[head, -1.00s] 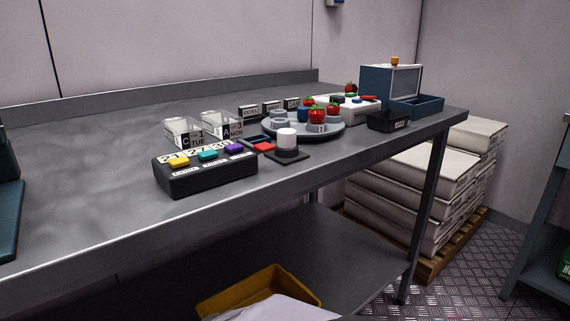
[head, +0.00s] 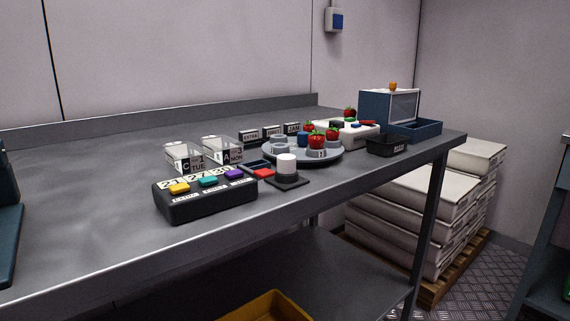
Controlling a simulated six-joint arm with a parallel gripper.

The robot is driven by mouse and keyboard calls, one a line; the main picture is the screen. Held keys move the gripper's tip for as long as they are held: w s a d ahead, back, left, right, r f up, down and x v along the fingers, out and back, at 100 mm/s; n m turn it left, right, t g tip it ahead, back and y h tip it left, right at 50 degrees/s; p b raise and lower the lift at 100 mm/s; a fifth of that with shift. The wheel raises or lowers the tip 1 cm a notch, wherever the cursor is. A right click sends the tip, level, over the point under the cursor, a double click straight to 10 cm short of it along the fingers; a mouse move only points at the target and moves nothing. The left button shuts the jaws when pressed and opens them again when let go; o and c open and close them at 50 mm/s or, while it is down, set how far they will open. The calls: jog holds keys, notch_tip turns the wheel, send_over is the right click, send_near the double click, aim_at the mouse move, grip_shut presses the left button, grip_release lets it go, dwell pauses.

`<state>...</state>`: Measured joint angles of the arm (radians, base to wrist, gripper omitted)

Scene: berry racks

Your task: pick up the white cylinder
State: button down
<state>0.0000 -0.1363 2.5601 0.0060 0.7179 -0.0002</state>
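The white cylinder (head: 286,164) stands upright on a small dark square base (head: 289,182) near the front edge of the metal table, right of the button box. It looks unobstructed in the head view. My gripper is not in view.
A black box with coloured buttons (head: 205,196) stands left of the cylinder. A grey round tray (head: 270,153) with strawberries is close behind it. The table's left part (head: 80,200) is bare.

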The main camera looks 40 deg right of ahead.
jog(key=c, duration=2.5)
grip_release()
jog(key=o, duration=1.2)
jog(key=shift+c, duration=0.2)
